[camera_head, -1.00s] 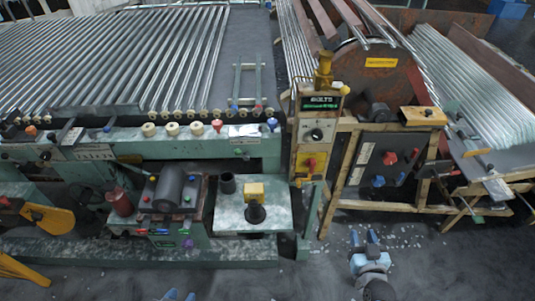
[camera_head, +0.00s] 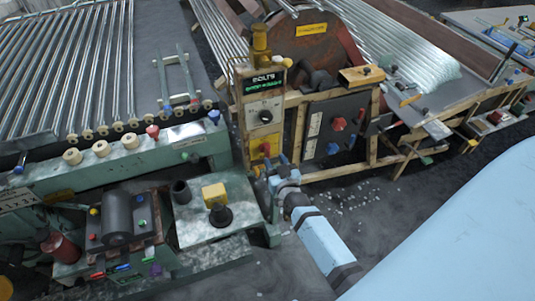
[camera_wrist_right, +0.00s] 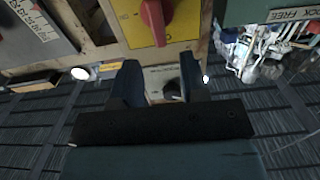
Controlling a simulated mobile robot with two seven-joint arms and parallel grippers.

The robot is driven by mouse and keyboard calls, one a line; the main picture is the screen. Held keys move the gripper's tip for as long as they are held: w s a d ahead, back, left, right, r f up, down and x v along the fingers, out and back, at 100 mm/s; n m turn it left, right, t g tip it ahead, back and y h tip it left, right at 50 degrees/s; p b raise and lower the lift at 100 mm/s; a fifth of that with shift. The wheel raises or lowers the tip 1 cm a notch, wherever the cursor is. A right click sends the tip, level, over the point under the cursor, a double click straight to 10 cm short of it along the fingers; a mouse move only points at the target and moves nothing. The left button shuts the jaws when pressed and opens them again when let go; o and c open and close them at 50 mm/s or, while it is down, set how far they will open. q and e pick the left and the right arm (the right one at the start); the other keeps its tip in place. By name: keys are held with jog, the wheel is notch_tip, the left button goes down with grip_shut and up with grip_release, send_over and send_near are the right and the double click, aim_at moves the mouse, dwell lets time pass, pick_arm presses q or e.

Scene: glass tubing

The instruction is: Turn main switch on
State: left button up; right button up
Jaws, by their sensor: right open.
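The main switch looks like a red rotary knob on a yellow plate (camera_head: 265,147), low on the upright control post under the BOLTS display. In the right wrist view the red knob (camera_wrist_right: 155,22) sits on its yellow plate (camera_wrist_right: 185,18) just beyond my fingertips. My right gripper (camera_head: 277,163) is in front of and slightly below the yellow plate in the head view, partly covering the area beneath it. Its two dark fingers are apart and empty in the right wrist view (camera_wrist_right: 162,75). The knob is not between them. My left gripper is not in view.
A black knob (camera_head: 266,115) sits above the yellow plate. A dark panel with red and blue knobs (camera_head: 336,128) stands to the right in a wooden frame. A green bench with a yellow-topped button (camera_head: 215,195) is at left. Open floor (camera_head: 400,200) lies right of my arm.

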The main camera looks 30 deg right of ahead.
aim_at(269, 150)
jog(key=b+x, duration=0.1)
jog(key=x, duration=0.3)
jog(key=shift+w+f, duration=0.1)
jog(key=shift+w, duration=0.1)
jog(key=shift+w+b, duration=0.35)
jog(key=shift+w+d, duration=0.15)
jog(key=shift+w, duration=0.1)
grip_shut()
